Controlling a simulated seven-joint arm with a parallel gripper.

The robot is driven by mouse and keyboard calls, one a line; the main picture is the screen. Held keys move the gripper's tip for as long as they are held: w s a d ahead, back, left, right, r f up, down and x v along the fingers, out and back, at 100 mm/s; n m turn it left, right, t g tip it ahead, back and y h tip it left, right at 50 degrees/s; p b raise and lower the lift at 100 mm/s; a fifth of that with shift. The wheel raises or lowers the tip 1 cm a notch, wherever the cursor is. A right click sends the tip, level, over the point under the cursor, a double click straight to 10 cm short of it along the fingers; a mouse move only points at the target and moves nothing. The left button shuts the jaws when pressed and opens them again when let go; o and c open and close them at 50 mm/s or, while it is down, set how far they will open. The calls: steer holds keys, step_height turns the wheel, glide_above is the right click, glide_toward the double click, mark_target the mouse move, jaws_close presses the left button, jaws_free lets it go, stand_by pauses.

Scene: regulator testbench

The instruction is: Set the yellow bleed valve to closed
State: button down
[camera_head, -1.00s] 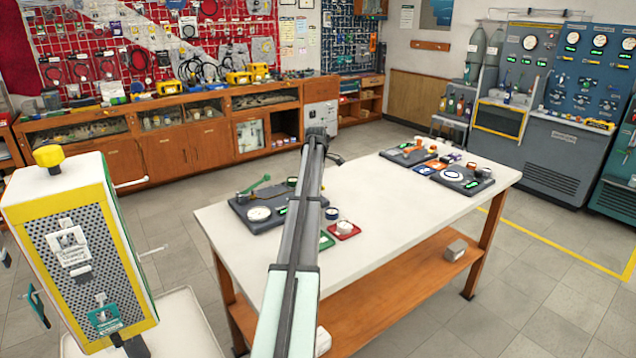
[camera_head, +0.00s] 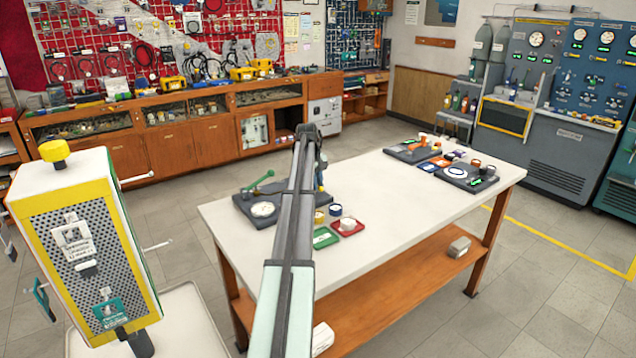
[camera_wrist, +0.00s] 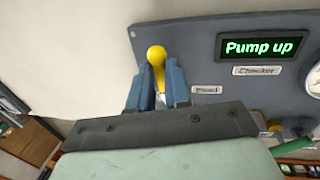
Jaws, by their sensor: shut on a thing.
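The yellow bleed valve (camera_wrist: 156,55) shows a rounded yellow handle at the edge of a dark grey board (camera_wrist: 205,40) in the wrist view. A label reading "Bleed" sits to its right. My gripper (camera_wrist: 158,74) has its two blue fingers shut on the yellow handle, one on each side. The lower part of the valve is hidden between the fingers. In the head view, my arm covers much of the board (camera_head: 242,212) at the table's near left, and I cannot make out the valve there.
A green display (camera_wrist: 262,46) reads "Pump up", with a white gauge (camera_wrist: 314,80) beside it. Red (camera_head: 348,228) and green (camera_head: 324,238) trays lie by the board on the white table (camera_head: 385,235). More boards (camera_head: 470,178) stand at the far right. The table's middle is clear.

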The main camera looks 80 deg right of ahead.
steer(key=shift+m, duration=0.3)
steer(key=c, duration=1.1)
jaws_free()
steer(key=r, duration=0.4)
steer(key=w+a+r, duration=0.1)
steer(key=r, duration=0.4)
steer(key=w+a+r, duration=0.1)
steer(key=r, duration=0.3)
steer(key=shift+r, duration=0.25)
